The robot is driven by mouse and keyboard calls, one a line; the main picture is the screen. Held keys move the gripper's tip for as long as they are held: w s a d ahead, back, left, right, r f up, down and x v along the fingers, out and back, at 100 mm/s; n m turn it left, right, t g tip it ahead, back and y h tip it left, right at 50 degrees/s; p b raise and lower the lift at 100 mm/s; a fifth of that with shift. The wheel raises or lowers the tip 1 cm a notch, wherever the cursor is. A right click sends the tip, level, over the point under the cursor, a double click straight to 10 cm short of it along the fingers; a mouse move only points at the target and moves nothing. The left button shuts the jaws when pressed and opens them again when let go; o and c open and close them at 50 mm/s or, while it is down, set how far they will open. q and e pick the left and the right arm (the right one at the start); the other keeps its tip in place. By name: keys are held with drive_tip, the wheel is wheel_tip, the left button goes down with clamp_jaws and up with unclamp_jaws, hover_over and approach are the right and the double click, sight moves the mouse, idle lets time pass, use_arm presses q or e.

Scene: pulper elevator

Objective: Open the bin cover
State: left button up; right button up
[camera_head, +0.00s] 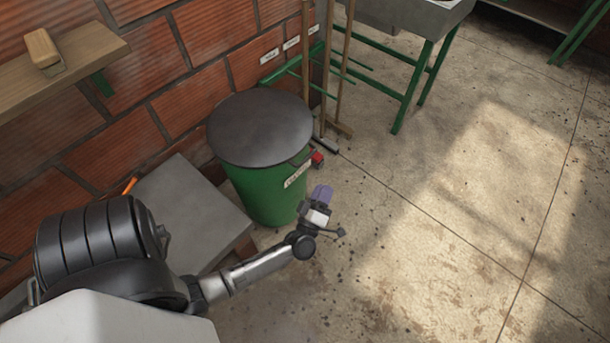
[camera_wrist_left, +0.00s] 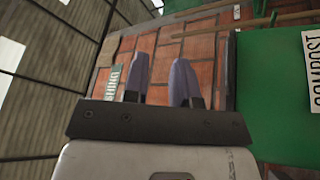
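The bin (camera_head: 265,190) is a green round container standing against the brick wall in the head view. Its round dark grey cover (camera_head: 260,127) lies flat over the top. My left gripper (camera_head: 321,194) is in front of the bin, to the lower right of the cover and apart from it. In the left wrist view its two purple fingers (camera_wrist_left: 160,78) are spread with nothing between them. The green bin side with a white COMPOST label (camera_wrist_left: 312,70) fills the right of that view. My right gripper is not in view.
A grey slab (camera_head: 190,205) stands left of the bin. Brooms (camera_head: 340,60) lean on the wall behind it, near a small red object (camera_head: 317,158). A sink on green legs (camera_head: 410,15) is at the back. A wooden shelf (camera_head: 85,60) juts out at upper left. The right floor is clear.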

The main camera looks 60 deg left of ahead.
sight(305, 159)
use_arm(q)
drive_tip(key=s+a+f+n+g+y+b, duration=0.2)
drive_tip(key=f+n+g+y+b, duration=0.1)
drive_tip(key=f, duration=0.2)
drive_tip(key=s+a+f+n+g+y+b, duration=0.2)
drive_tip(key=a+f+n+g+y+b, duration=0.1)
drive_tip(key=f+n+y, duration=0.15)
drive_tip(key=shift+m+h, duration=0.25)
drive_tip(key=shift+h, duration=0.1)
drive_tip(key=shift+w+f+b+x, duration=0.15)
drive_tip(key=shift+b+x, duration=0.85)
drive_tip(key=shift+x, duration=2.35)
drive_tip(key=shift+w+f+b+x, duration=0.1)
drive_tip(key=shift+b+x, duration=0.85)
drive_tip(key=shift+x, duration=2.4)
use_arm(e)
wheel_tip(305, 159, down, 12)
use_arm(q)
drive_tip(key=shift+s, duration=0.1)
drive_tip(key=shift+c, duration=0.4)
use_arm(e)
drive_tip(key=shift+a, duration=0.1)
use_arm(q)
clamp_jaws()
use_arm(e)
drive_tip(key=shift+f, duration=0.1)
